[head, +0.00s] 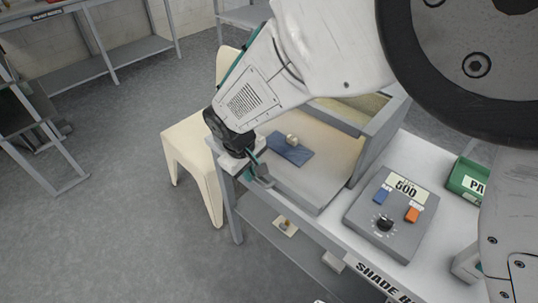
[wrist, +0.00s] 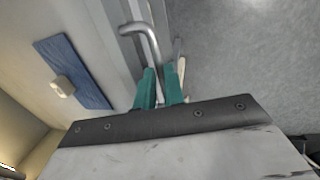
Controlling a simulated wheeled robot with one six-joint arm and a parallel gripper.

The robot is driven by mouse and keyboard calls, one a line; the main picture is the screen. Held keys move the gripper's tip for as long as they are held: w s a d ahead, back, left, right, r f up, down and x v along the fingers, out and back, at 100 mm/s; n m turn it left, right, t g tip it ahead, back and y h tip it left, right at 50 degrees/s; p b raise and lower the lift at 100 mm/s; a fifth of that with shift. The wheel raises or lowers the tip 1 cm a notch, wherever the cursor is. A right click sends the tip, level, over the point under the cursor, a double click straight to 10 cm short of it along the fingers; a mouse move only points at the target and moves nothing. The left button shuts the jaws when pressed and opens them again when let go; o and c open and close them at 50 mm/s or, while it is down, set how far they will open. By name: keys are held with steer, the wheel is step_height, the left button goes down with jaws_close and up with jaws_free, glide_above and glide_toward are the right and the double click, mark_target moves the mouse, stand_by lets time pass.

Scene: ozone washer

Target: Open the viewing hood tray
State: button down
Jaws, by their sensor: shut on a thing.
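The viewing hood tray (head: 328,168) is a flat beige and grey drawer that sticks out from under the grey viewing hood (head: 376,132). A blue pad (head: 289,149) with a small pale block (head: 292,139) lies on the tray. In the wrist view the blue pad (wrist: 74,72) and block (wrist: 62,86) are at left. My gripper (head: 256,170) is at the tray's front left edge. In the wrist view its teal fingers (wrist: 160,88) are shut on a bent grey handle (wrist: 146,38). My arm hides part of the tray and hood.
A grey control box (head: 393,212) with a display, a knob and blue and orange buttons stands right of the tray. A green box (head: 467,180) is farther right. A cream chair (head: 190,150) stands close by at left. Open floor (head: 110,220) lies left and in front.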

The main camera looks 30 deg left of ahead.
steer(key=s+a, duration=0.2)
steer(key=s, duration=0.8)
steer(key=shift+s, duration=0.25)
steer(key=c, duration=1.5)
jaws_free()
steer(key=r, duration=0.2)
steer(key=s+r, duration=0.1)
steer(key=r, duration=0.5)
steer(key=shift+s+a, duration=0.2)
steer(key=shift+s, duration=0.1)
steer(key=shift+d, duration=0.1)
